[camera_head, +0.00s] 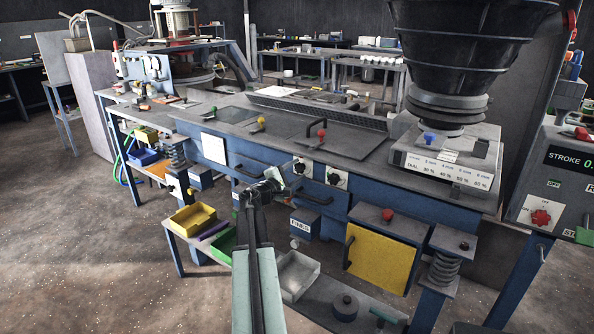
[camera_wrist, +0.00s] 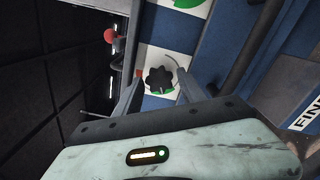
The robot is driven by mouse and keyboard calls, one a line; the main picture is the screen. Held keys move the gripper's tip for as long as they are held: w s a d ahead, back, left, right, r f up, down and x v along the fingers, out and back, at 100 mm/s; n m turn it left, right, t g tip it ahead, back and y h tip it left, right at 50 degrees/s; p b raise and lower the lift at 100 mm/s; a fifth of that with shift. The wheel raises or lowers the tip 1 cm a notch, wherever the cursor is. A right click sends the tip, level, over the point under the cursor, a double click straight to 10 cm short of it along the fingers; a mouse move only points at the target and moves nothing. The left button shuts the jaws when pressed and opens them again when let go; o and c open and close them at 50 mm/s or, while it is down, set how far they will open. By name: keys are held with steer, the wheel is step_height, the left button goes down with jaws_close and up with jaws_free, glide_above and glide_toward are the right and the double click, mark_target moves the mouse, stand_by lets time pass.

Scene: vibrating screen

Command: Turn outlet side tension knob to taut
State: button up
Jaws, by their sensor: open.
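Two dark knobs on white plates sit on the blue front of the screen: a left knob (camera_head: 300,167) and a right knob (camera_head: 335,180). Which one is the outlet side tension knob cannot be told from labels here. My gripper (camera_head: 276,178) is open, just left of the left knob in the head view. In the wrist view a black lobed knob (camera_wrist: 158,80) on a white plate with a green mark appears between the open fingers of my gripper (camera_wrist: 160,76). The fingers seem apart from it; the depth gap is unclear.
A dark bar handle (camera_head: 312,199) lies just below the knobs. A red-knobbed lever (camera_head: 321,133) stands on the deck above. A yellow door (camera_head: 381,262) and a spring post (camera_head: 446,268) are to the right.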

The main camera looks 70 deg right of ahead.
steer(key=shift+s+d, duration=0.1)
steer(key=shift+d, duration=0.4)
jaws_close()
steer(key=shift+a, duration=0.1)
jaws_free()
